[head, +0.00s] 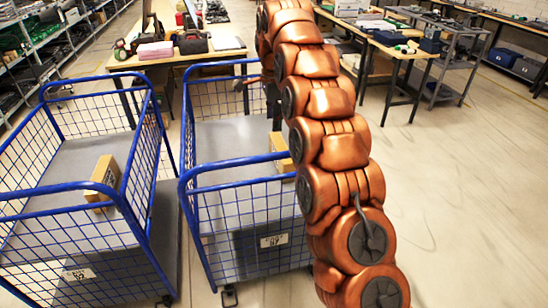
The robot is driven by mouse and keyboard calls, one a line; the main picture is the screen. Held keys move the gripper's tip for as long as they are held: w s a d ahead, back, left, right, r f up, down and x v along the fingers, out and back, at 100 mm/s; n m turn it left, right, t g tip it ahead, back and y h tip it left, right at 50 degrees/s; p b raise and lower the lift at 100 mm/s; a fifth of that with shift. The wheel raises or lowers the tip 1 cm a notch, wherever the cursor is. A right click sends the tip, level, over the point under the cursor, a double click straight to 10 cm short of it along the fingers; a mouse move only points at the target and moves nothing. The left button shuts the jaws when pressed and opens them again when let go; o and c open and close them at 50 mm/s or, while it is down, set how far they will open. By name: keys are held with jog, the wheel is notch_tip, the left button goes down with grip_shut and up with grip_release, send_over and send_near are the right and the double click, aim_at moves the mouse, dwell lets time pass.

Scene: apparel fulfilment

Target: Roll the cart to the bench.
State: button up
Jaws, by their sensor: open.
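Two blue wire-sided carts with grey decks stand side by side in the head view: the left cart (60,191) and the middle cart (238,179). Each has a white label on its near side, too small to read surely, and a brown carton inside. My copper arm crosses in front of the middle cart's right side and hides part of it. A wooden-topped bench (222,60) stands just behind the carts. Another bench (405,50) stands at the back right.
The left carton (104,178) stands at the left cart's right side; the other carton (284,163) is partly behind my arm. Shelving (40,45) lines the left. A grey rack cart (445,60) stands at the back right. The floor (470,200) at right is clear.

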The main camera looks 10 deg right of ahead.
jog(key=shift+f+b, duration=3)
jog(key=shift+f, duration=3.35)
jog(key=shift+c, duration=0.4)
grip_shut()
